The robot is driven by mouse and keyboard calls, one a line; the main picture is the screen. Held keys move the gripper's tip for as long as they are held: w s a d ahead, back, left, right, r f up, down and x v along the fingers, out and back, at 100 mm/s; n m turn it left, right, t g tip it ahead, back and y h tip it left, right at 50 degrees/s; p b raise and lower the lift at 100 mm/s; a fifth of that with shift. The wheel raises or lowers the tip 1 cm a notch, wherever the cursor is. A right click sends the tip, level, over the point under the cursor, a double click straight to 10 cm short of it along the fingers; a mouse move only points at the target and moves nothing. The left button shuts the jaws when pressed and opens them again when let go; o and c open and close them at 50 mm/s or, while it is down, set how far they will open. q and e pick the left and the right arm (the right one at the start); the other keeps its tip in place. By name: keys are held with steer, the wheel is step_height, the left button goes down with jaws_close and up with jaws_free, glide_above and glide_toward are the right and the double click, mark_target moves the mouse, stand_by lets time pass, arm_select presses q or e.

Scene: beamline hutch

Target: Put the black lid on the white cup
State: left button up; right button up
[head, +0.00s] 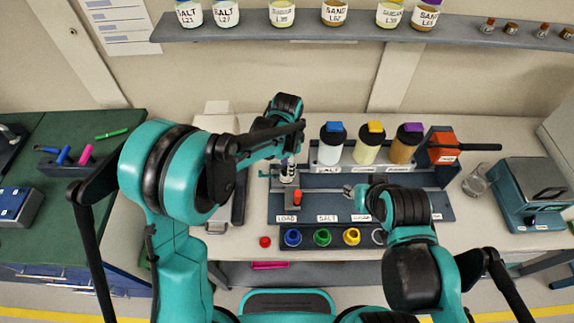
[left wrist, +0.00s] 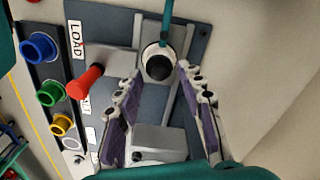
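The white cup (left wrist: 152,50) stands in a teal clamp or bracket on a grey rail in the left wrist view.
A red handle (left wrist: 85,82) sits beside the LOAD label. Blue, green and yellow round ports (head: 322,237) line the panel front. Three lidded jars (head: 366,147) stand behind. A glass beaker (head: 476,181) and teal instrument (head: 535,195) stand right. A red cap (head: 265,242) lies front left.

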arm_select(q)
step_height(320, 180, up, 12)
steer(key=shift+f, duration=0.25)
steer(key=s+a+f+n+t+b, duration=0.2)
steer(key=s+a+n+t+b, duration=0.1)
steer(key=s+a+n, duration=0.3)
steer(key=s+a+f+n+t+b, duration=0.2)
steer(key=s+a+n+t+b, duration=0.1)
steer(key=s+a+n, duration=0.4)
steer(key=s+a+t, duration=0.1)
steer(key=s+a, duration=0.2)
steer(key=a, duration=0.2)
steer(key=shift+s+n+b, duration=0.3)
steer(key=shift+s, duration=0.1)
